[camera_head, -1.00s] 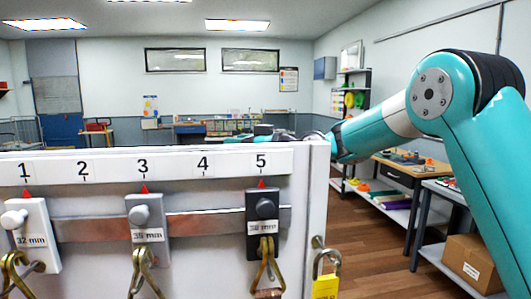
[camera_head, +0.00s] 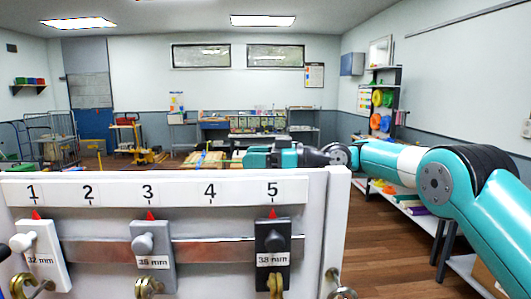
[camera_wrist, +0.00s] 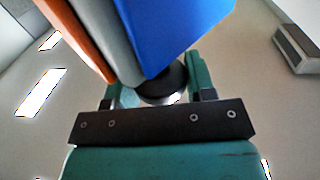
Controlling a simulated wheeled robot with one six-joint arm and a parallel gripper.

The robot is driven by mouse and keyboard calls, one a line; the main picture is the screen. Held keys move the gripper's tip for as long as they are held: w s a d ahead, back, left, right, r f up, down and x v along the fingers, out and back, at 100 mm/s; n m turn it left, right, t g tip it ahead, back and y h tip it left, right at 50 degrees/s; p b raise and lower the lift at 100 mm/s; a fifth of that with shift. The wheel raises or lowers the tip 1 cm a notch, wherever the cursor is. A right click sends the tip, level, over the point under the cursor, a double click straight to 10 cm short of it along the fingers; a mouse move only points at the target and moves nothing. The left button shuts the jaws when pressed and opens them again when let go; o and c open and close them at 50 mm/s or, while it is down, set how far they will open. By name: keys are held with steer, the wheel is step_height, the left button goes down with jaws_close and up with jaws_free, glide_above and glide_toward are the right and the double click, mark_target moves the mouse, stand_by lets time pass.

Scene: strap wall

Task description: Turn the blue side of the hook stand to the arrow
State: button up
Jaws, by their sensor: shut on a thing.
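The hook stand shows close up in the wrist view, with an orange face (camera_wrist: 75,35), a grey face and a blue face (camera_wrist: 175,35). The blue face is at the right and shows the most area. My gripper (camera_wrist: 160,92) is shut around a dark round part at the stand's near end. The stand's hooks do not show. In the head view my arm reaches behind the white panel; the fingers and stand cannot be made out there. Small red arrows, such as one under number 3 (camera_head: 150,215), mark the panel; I cannot tell whether one is the task's arrow.
The white panel (camera_head: 337,210) fills the front, numbered 1 to 5. White (camera_head: 40,265), grey (camera_head: 160,278) and black (camera_head: 272,277) blocks sit on its metal strap (camera_head: 215,250), with brass hooks below. A shelf (camera_head: 384,105) stands at back right. Wooden floor is open beyond.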

stand_by(0.3)
steer(key=o, duration=1.2)
steer(key=shift+o, duration=0.2)
steer(key=shift+r, duration=0.1)
step_height(320, 180, up, 9)
steer(key=shift+r+p, duration=0.2)
steer(key=shift+p, duration=0.25)
step_height(320, 180, up, 10)
steer(key=p, duration=0.9)
steer(key=shift+r, duration=0.25)
